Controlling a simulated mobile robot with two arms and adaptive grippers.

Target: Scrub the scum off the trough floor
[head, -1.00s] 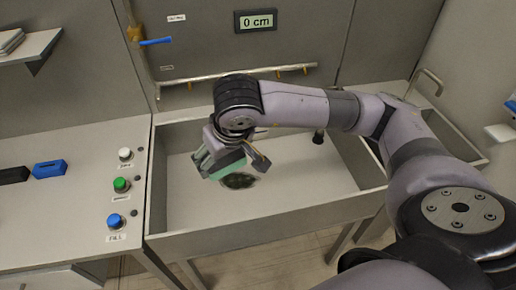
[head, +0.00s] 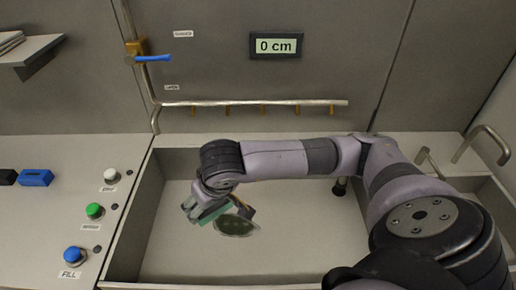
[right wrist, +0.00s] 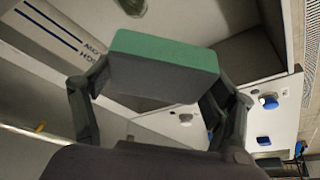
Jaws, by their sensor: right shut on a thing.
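My right gripper (head: 222,203) is shut on a green and grey scrub block (head: 212,213). In the right wrist view the block (right wrist: 165,62) sits between both fingers, green on one face and grey on the other. A dark green scum patch (head: 236,227) lies on the pale trough floor (head: 300,240), just right of and below the block in the head view. The block and gripper partly cover it. I cannot tell whether the block touches the floor. A dark greenish spot (right wrist: 132,5) shows at the top of the right wrist view. My left gripper is not in view.
Trough walls (head: 146,215) surround the floor. A pipe with several nozzles (head: 255,103) runs along the back wall under a display (head: 276,45) reading 0 cm. White, green and blue FILL (head: 75,255) buttons stand on the left counter. A blue-handled valve (head: 150,60) is above.

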